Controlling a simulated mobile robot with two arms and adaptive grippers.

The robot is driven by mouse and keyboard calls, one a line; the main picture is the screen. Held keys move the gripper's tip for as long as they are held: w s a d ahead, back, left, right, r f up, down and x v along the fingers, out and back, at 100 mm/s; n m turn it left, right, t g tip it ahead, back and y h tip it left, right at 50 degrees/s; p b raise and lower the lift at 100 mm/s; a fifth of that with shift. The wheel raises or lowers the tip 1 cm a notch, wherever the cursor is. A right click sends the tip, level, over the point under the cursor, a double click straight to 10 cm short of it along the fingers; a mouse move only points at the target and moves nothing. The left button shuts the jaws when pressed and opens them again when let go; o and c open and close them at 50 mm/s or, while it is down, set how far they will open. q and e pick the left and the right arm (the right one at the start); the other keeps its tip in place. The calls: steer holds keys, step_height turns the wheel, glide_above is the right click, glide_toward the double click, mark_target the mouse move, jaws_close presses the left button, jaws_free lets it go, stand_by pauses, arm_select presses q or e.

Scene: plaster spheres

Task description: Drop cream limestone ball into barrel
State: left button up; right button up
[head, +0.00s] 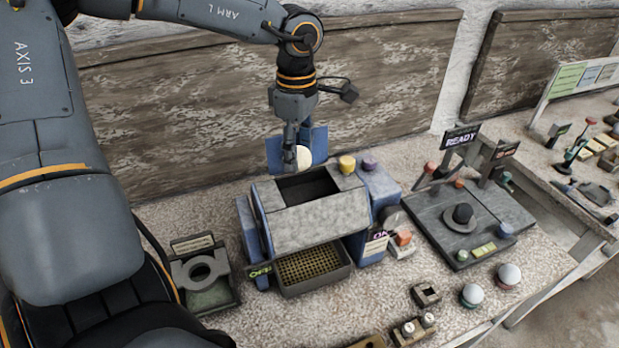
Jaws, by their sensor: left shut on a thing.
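The cream limestone ball (303,158) is held in my left gripper (296,157), whose fingers are shut on it and partly cover it. In the head view the ball appears just above the far edge of the barrel's opening; how high it hangs is hard to tell. The barrel (315,220) is a grey, flat-sided drum between blue supports, with a dark open hatch (307,186) on top. Its inside is too dark to make out. My right gripper is not in view.
A tray with a yellowish perforated bottom (315,267) sits under the barrel. Further right is a dark platform (440,215) with a READY sign (461,138). Two pale-topped balls (472,294) (508,275) rest at the front right.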

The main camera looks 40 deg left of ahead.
arm_select(q)
steer(key=o, duration=1.3)
step_height(320, 180, up, 12)
